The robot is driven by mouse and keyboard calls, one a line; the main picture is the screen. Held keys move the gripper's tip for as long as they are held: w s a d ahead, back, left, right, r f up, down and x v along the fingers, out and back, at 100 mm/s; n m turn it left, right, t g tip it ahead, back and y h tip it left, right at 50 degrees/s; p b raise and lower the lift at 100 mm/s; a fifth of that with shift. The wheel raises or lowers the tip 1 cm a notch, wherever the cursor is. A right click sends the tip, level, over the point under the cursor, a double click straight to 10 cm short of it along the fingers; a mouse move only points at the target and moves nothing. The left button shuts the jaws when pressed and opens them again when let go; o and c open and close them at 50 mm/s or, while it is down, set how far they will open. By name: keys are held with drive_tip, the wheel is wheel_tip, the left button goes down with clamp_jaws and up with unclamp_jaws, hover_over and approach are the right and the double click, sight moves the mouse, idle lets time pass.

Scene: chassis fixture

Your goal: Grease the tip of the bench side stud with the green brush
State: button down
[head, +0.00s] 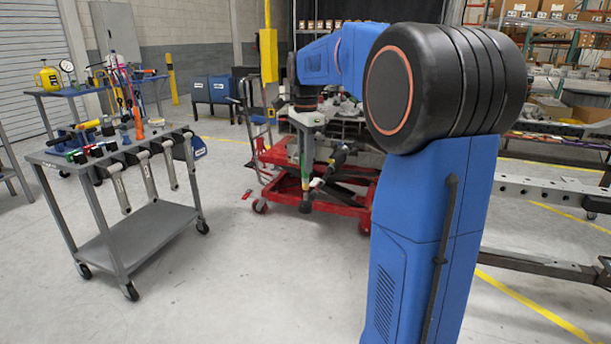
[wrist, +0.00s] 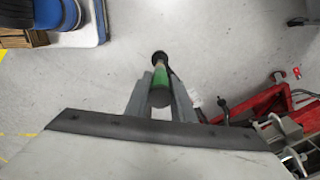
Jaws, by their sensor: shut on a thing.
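My gripper (head: 307,135) is in front of the red lift cart in the head view, fingers pointing down. In the wrist view my gripper (wrist: 161,97) is shut on the green brush (wrist: 160,77), whose green handle shows between the two fingers and whose dark end points away from me. In the head view the brush (head: 305,185) hangs down, with its dark end lowest, above the floor or the cart's near edge. I cannot pick out the bench side stud in either view. Part of the scene behind is hidden by my arm.
The red lift cart (head: 275,158) carries grey machine parts. A grey tool cart (head: 80,160) with several tools stands left; a tool bench (head: 152,85) is behind it. A perforated chassis rail (head: 545,188) runs at right. Open floor (head: 240,260) lies between.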

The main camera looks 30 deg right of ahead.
drive_tip(key=shift+f, duration=0.55)
idle(0.9)
drive_tip(key=shift+w+d, duration=0.25)
drive_tip(key=shift+d, duration=0.05)
drive_tip(key=shift+s+a, duration=0.1)
drive_tip(key=shift+a, duration=0.05)
idle(0.4)
drive_tip(key=shift+s+a, duration=0.4)
drive_tip(key=shift+a, duration=0.1)
drive_tip(key=shift+w+d, duration=0.15)
drive_tip(key=shift+d, duration=0.05)
